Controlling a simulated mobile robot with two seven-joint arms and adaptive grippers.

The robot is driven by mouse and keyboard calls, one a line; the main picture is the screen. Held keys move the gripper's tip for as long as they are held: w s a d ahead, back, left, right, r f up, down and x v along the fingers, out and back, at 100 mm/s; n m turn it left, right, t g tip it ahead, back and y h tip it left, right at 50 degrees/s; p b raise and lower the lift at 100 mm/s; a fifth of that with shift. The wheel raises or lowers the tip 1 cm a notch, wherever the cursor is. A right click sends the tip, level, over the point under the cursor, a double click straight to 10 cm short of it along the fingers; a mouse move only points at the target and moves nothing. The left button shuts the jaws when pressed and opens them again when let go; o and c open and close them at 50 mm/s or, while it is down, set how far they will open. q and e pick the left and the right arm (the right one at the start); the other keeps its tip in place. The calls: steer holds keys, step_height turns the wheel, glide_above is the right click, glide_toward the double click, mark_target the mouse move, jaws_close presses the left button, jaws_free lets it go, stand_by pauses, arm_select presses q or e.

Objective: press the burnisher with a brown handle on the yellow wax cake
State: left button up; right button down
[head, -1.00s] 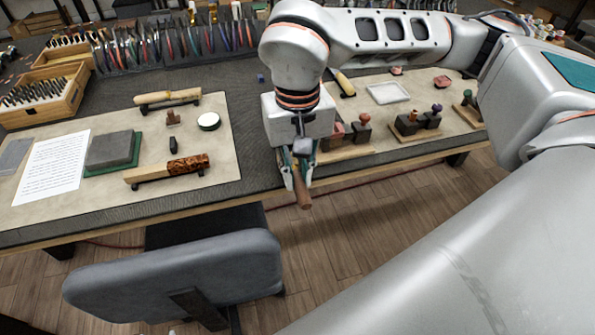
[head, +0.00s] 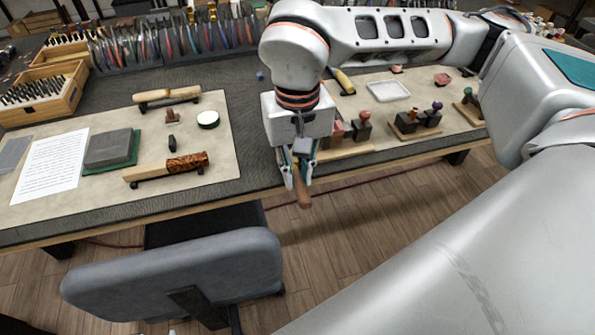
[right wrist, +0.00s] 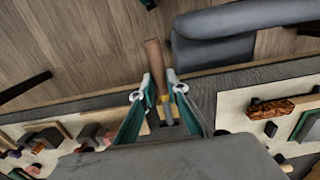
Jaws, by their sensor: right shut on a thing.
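My right gripper (head: 300,178) is shut on a burnisher whose brown handle (head: 304,197) sticks out below the fingers, in front of the table's front edge. In the right wrist view the brown handle (right wrist: 155,62) points up past the fingertips, and the gripper (right wrist: 160,93) has the tool between its teal-lined fingers. The burnisher's working end is hard to make out. I cannot clearly make out the yellow wax cake; a small yellowish patch between the fingers in the right wrist view is too unclear to name. My left gripper is out of view.
A tan mat (head: 215,140) on the left holds a grey block (head: 108,148), a round white-topped tin (head: 208,119) and burl-handled tool (head: 187,163). Stamps and a white tray (head: 388,91) stand at right. A grey chair (head: 175,275) stands close in front of the table.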

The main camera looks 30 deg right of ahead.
mark_target(298, 178)
stand_by(0.6)
steer(key=shift+r+p, duration=2.3)
steer(key=shift+r, duration=1.2)
